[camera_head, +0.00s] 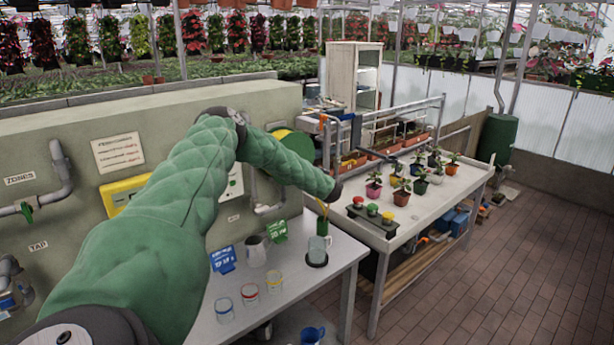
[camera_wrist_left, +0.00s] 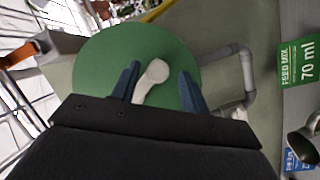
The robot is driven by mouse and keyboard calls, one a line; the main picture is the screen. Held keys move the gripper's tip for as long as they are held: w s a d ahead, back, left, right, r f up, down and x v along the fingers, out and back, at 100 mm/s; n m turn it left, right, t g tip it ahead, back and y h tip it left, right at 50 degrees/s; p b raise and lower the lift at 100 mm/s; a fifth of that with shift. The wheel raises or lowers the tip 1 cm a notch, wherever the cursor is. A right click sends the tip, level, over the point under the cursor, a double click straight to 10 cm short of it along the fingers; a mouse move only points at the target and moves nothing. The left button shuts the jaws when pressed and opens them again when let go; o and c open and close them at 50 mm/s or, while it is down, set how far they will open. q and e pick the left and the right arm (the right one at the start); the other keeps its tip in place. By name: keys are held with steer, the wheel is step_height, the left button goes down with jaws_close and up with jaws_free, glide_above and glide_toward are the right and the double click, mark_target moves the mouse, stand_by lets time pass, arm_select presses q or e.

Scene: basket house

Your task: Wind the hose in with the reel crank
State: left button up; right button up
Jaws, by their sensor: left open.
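The hose reel (camera_head: 296,141) is a green disc on the wall panel's right end in the head view, with yellow at its edge; my left arm partly covers it. The left wrist view shows its round green face (camera_wrist_left: 100,62). A pale crank handle (camera_wrist_left: 152,80) stands out in front of that face. My left gripper (camera_wrist_left: 160,70) is open, its two blue fingers on either side of the handle with gaps showing; I cannot tell whether they touch it. In the head view the sleeve hides the crank. A bit of yellow hose (camera_wrist_left: 165,8) shows above the disc. My right gripper is out of view.
A grey pipe (camera_wrist_left: 240,75) runs beside the reel. A potting bench (camera_head: 450,200) with plants is at the right. The brick floor (camera_head: 500,280) is clear.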

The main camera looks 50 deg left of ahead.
arm_select(q)
steer(key=v, duration=0.5)
steer(key=shift+d+f, duration=0.1)
